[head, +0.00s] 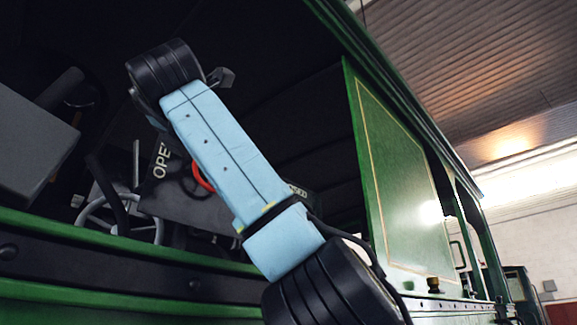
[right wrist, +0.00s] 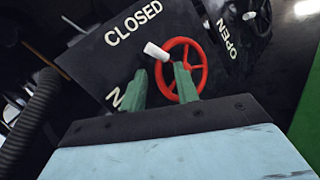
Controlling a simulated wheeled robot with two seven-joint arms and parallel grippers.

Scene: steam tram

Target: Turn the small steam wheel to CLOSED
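The small red steam wheel (right wrist: 183,62) shows in the right wrist view, with a white handle (right wrist: 156,51) on its rim. It is mounted by a dark plate (right wrist: 98,62) lettered CLOSED, with part of another word below. My right gripper (right wrist: 162,75) has its two green fingers apart, one either side of the handle's line. The handle lies at or just beyond the fingertips; I cannot tell whether they touch it. In the head view a bit of the red wheel (head: 202,177) shows beside my blue right arm, which hides the rest. My left gripper is not in view.
A second plate lettered OPEN (right wrist: 229,40) stands right of the red wheel in the right wrist view. A ribbed dark hose (right wrist: 31,115) runs at left. In the head view, a grey spoked wheel (head: 108,212) sits at lower left, and the green cab side panel (head: 400,180) stands at right.

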